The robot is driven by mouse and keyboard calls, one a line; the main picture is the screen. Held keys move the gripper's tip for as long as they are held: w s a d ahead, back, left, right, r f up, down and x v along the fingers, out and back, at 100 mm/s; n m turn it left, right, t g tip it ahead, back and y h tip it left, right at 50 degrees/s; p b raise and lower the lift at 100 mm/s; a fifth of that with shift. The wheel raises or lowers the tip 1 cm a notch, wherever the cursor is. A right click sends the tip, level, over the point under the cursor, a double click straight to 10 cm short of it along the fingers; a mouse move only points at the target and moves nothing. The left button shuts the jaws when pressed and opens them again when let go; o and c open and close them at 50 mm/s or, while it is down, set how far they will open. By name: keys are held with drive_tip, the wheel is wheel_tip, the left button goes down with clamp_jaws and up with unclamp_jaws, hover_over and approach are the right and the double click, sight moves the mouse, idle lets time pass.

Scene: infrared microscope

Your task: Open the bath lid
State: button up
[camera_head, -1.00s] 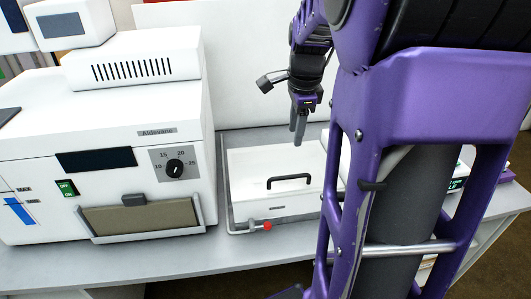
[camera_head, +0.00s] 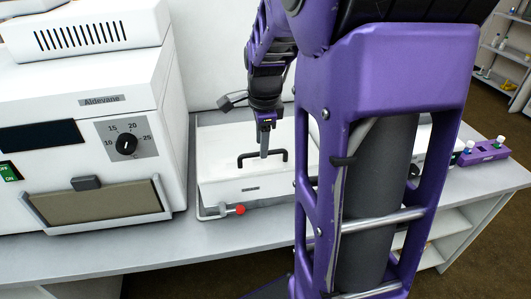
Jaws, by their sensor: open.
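The bath is a low metal-rimmed box on the bench, closed by a white lid (camera_head: 222,169) with a black bar handle (camera_head: 248,157) on top. My gripper (camera_head: 264,153) points down at the handle, with its fingers overlapping the bar's middle in the picture. The jaws are open; the gap between them is hard to see from this side. I cannot tell whether the fingers touch the handle. My purple arm hides the right part of the bath.
A white Aldevane instrument (camera_head: 85,130) with a dial stands close on the left. A red-tipped lever (camera_head: 239,210) sticks out at the bath's front. A purple rack (camera_head: 484,153) with small vials is at the right. Free bench lies in front.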

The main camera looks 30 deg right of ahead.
drive_tip(key=shift+w+f+b, duration=0.2)
drive_tip(key=shift+f+b, duration=0.35)
drive_tip(key=shift+f, duration=0.45)
clamp_jaws()
idle(0.9)
